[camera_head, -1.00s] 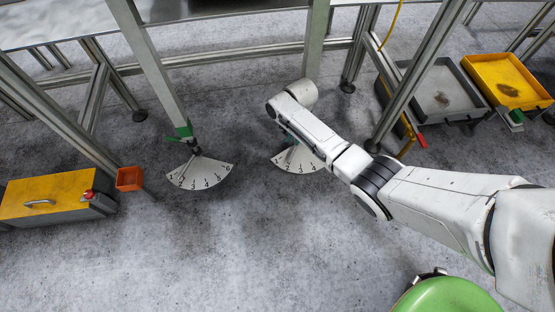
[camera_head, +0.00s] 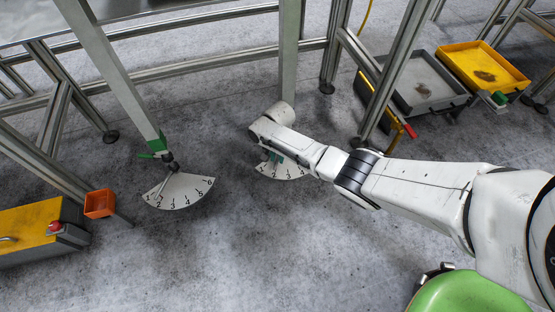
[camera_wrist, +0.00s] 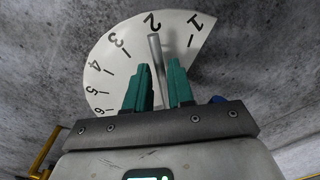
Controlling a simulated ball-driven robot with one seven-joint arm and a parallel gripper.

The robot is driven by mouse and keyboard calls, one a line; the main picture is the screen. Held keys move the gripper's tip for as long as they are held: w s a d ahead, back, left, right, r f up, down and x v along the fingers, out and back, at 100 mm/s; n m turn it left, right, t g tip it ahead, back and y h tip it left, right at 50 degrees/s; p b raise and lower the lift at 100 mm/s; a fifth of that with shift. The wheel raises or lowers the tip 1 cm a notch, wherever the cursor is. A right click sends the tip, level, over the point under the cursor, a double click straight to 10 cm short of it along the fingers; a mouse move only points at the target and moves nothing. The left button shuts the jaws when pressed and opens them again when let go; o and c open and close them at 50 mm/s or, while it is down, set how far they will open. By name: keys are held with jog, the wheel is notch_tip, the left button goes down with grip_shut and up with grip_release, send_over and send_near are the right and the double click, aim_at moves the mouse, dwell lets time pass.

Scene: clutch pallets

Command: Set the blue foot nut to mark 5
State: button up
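In the wrist view a pale fan-shaped dial (camera_wrist: 110,50) carries marks 1 to 6. A grey pointer rod (camera_wrist: 155,50) lies across it, its tip just on the mark 1 side of mark 2. My gripper (camera_wrist: 160,64) has its teal fingers on either side of the rod, with small gaps visible, so it looks open. A small blue part (camera_wrist: 218,99), perhaps the blue foot nut, shows beside my gripper's right edge; the rest is hidden. In the head view my gripper (camera_head: 275,157) is over the right dial (camera_head: 290,171), and my wrist hides the nut.
A second dial (camera_head: 185,193) with a green-marked foot (camera_head: 153,146) stands to the left. An orange bin (camera_head: 99,204) and a yellow-topped box (camera_head: 30,232) are at far left. Grey (camera_head: 427,108) and yellow trays (camera_head: 446,56) lie at right. Frame legs rise close to my arm.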

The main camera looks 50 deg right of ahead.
jog(key=shift+f, duration=0.15)
jog(key=shift+c, duration=0.5)
grip_shut()
dwell(0.9)
